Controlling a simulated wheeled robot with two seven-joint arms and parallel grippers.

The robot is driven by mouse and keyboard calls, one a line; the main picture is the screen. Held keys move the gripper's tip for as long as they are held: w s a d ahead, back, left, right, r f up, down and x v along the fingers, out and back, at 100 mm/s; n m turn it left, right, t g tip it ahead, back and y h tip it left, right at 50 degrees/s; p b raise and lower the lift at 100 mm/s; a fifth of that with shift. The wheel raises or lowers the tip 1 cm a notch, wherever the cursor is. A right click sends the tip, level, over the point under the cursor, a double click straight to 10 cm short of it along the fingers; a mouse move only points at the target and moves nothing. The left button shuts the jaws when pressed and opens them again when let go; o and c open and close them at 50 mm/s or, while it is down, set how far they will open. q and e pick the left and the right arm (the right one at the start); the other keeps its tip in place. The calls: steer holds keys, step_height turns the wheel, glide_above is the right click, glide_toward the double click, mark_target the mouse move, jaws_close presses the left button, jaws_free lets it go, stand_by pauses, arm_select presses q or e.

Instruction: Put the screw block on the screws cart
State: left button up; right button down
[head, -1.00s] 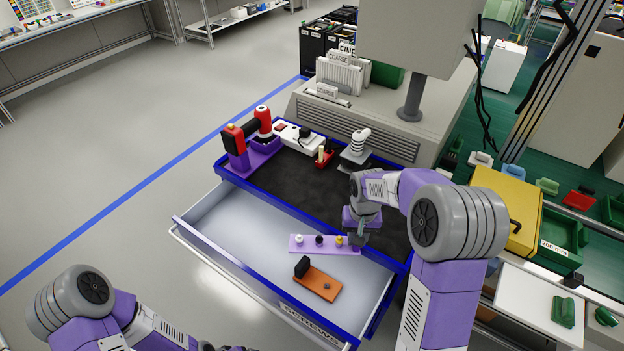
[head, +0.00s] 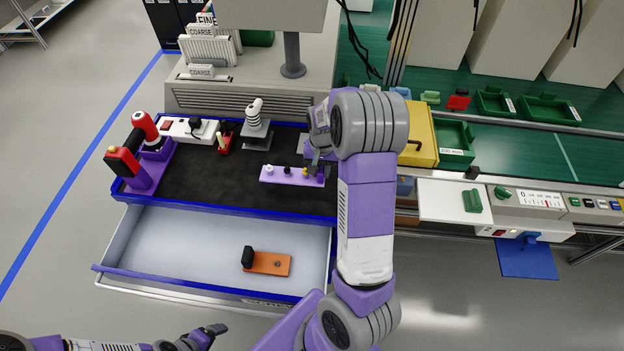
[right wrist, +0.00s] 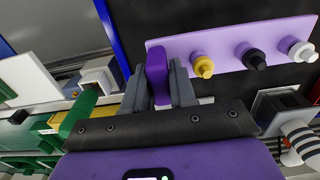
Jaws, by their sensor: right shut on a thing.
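The screw block (head: 282,176) is a light purple bar with a white, a black and a yellow screw standing on it. My right gripper (head: 318,162) is shut on its right end. In the right wrist view the fingers (right wrist: 158,82) close around a darker purple tab, beside the bar (right wrist: 225,48). The screws cart has a dark mat top (head: 220,190) with a blue rim. The block is over the mat's front right part; I cannot tell whether it touches. My left gripper (head: 208,334) is low at the left, away from the cart, its jaws unclear.
The cart's drawer (head: 170,240) stands open, with an orange block (head: 268,262) inside. A red and black drill (head: 130,155) on a purple stand, a white power strip (head: 188,130) and a white-topped tool (head: 254,120) line the mat's back. The mat's middle is clear.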

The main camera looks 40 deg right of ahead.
step_height(320, 180, down, 2)
steer(key=shift+w+f, duration=0.1)
steer(key=shift+w, duration=0.05)
steer(key=shift+f+b, duration=0.45)
steer(key=shift+f, duration=1.45)
steer(key=c, duration=0.9)
jaws_free()
steer(key=shift+f, duration=0.1)
step_height(320, 180, up, 12)
steer(key=shift+r+p, duration=0.15)
steer(key=shift+p, duration=0.95)
